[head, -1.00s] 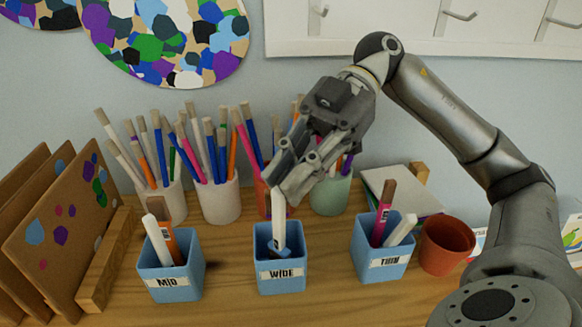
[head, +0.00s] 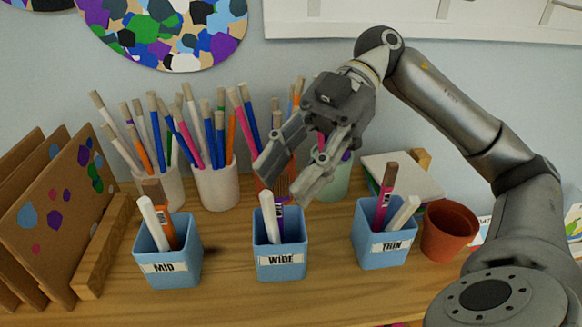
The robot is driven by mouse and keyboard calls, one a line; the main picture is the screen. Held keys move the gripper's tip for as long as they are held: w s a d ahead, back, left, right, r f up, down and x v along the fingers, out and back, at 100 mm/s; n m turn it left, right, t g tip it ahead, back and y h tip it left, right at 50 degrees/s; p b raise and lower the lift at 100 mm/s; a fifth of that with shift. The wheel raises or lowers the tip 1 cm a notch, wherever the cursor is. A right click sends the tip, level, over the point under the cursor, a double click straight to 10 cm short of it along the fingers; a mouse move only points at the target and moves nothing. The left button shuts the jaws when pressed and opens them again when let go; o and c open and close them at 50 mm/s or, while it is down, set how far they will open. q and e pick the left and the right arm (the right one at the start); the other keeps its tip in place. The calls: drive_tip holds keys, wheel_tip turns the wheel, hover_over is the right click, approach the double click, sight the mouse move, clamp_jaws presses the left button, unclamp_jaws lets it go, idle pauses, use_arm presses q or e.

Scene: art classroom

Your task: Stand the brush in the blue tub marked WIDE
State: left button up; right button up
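The blue tub marked WIDE (head: 281,262) stands in the middle of the row on the wooden shelf. A white stick (head: 268,218) and a brush with a purple handle (head: 280,226) stand in it, leaning slightly. The brush's upper end lies just below and behind my fingers, partly hidden. My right gripper (head: 287,188) is just above the tub, with its fingers spread and nothing clearly between them. My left gripper is not in view.
Blue tubs marked MID (head: 168,268) and THIN (head: 385,247) stand on either side, each holding sticks. A terracotta pot (head: 448,232) is at right. White cups (head: 215,190) of brushes stand behind. Boards in a wooden rack (head: 103,250) are at left.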

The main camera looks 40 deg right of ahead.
wheel_tip(320, 180, up, 10)
idle(1.0)
idle(1.1)
